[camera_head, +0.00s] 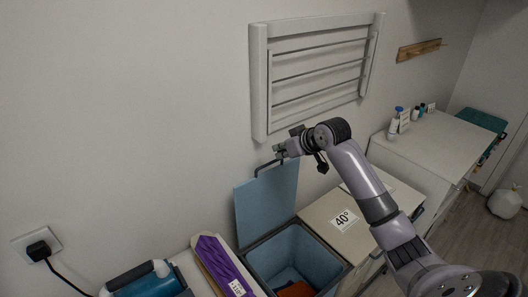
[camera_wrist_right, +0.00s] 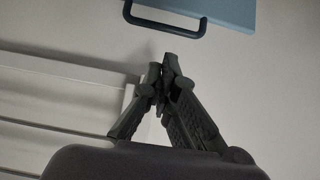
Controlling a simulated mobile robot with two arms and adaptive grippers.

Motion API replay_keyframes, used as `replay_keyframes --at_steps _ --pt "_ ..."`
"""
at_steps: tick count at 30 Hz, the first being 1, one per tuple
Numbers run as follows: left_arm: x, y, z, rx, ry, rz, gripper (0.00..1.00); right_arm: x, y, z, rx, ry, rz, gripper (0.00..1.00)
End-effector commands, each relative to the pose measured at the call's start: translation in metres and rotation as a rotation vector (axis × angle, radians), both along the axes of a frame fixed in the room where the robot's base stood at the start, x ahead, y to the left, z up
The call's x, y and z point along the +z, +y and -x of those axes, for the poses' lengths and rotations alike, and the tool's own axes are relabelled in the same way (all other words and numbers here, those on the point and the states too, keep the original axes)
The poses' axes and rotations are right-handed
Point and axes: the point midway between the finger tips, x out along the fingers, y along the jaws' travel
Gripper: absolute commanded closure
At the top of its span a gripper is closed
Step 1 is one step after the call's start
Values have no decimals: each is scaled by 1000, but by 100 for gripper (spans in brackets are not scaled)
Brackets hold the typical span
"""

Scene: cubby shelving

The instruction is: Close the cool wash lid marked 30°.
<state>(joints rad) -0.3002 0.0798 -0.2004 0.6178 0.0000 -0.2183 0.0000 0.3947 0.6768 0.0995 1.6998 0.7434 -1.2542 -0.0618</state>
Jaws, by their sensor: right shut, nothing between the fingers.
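A blue lid (camera_head: 266,203) stands raised, nearly upright, at the back of an open bin (camera_head: 335,252). Its dark bar handle (camera_head: 262,171) is at the top edge; no 30° mark is readable on the side I see. In the right wrist view the handle (camera_wrist_right: 165,27) and a corner of the lid (camera_wrist_right: 228,12) show at the top. My right gripper (camera_head: 279,151) is shut and empty, close above the handle in the head view. In the right wrist view its fingertips (camera_wrist_right: 162,75) are apart from the handle. My left gripper is not in view.
A closed lid marked 40° (camera_head: 342,219) is right of the open bin. Orange-red cloth (camera_head: 296,289) lies inside the bin. A purple box (camera_head: 222,264) stands to the left. A white wall rack (camera_head: 262,80) hangs behind my right arm; bottles (camera_head: 394,124) stand farther right.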

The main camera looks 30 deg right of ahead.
Motion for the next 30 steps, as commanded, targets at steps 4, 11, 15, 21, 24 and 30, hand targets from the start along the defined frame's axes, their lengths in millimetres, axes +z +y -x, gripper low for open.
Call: replay_keyframes --at_steps 4,11,15,21,24,30 --pt "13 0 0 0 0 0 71 -13 3 -20 0 2 -4 100" --pt "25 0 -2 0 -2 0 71 -38 5 -48 1 2 -2 100" --pt "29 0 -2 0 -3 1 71 -47 5 -58 0 1 -1 100" --pt "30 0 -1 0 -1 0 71 -54 6 -65 1 0 2 100" --pt "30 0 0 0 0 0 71 -55 6 -65 1 0 3 100" --pt "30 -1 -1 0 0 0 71 -55 6 -65 1 0 2 100"
